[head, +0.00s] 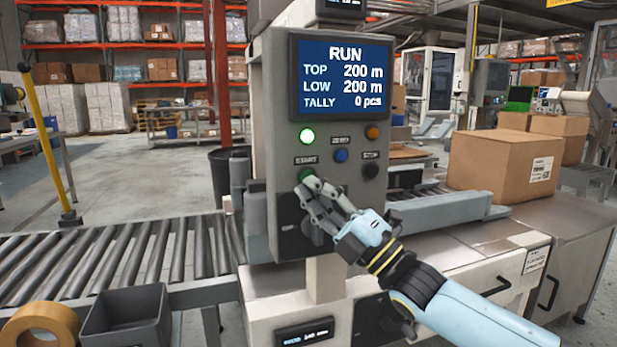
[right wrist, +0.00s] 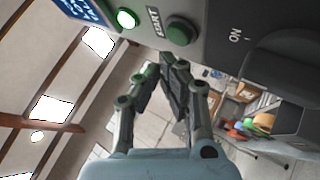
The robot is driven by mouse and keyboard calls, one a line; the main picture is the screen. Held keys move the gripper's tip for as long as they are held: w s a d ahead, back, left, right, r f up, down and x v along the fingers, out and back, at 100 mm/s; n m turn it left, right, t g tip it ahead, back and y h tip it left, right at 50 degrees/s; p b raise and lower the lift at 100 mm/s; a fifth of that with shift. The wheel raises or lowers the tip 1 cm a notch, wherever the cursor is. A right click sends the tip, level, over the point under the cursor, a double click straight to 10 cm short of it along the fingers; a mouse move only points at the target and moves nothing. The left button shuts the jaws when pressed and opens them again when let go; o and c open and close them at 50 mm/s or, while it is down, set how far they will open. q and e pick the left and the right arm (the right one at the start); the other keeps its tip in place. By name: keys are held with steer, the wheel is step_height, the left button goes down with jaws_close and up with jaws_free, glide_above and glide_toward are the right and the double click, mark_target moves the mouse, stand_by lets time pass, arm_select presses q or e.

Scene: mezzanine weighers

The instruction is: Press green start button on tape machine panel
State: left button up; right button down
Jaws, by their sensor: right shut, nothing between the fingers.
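A green lamp (head: 307,136) glows beneath the screen. The green start button (head: 307,174) under the START label is partly covered by my right gripper (head: 309,187); it shows clearly in the right wrist view (right wrist: 180,33). The right gripper (right wrist: 168,60) is shut and empty, its fingertips very close to the button. I cannot tell whether they touch it. My left gripper is not in view.
A blue button (head: 341,155), an orange button (head: 373,132) and a black stop button (head: 370,171) sit to the right on the panel. A carton (head: 500,165) stands behind right. A roller conveyor (head: 120,255), tape roll (head: 40,325) and dark bin (head: 125,320) are left.

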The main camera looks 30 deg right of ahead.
steer(key=s+p, duration=0.1)
steer(key=s, duration=0.1)
steer(key=s+a+p, duration=0.1)
steer(key=s, duration=0.1)
steer(key=shift+s, duration=0.25)
stand_by(0.7)
step_height(320, 180, down, 23)
steer(key=s+d+m+g+h, duration=0.3)
steer(key=m+g+h, duration=0.1)
steer(key=m+h, duration=0.3)
steer(key=s+f+m+g+h, duration=0.1)
steer(key=s+f+m+g, duration=0.3)
steer(key=f, duration=0.5)
steer(key=s+f+m+g+h, duration=0.1)
steer(key=s+f+m+g, duration=0.1)
steer(key=s+f, duration=0.6)
steer(key=s+f+m+g, duration=0.3)
steer(key=s+f, duration=0.3)
steer(key=s, duration=0.4)
steer(key=s+a+f+m+g, duration=0.1)
steer(key=s+f+m+g, duration=0.3)
steer(key=s+f, duration=0.3)
steer(key=s+f+m+g, duration=0.3)
steer(key=s+f+g, duration=0.2)
steer(key=s, duration=0.9)
steer(key=shift+a+f+h, duration=0.3)
steer(key=shift+a+f, duration=0.1)
steer(key=shift+f, duration=0.45)
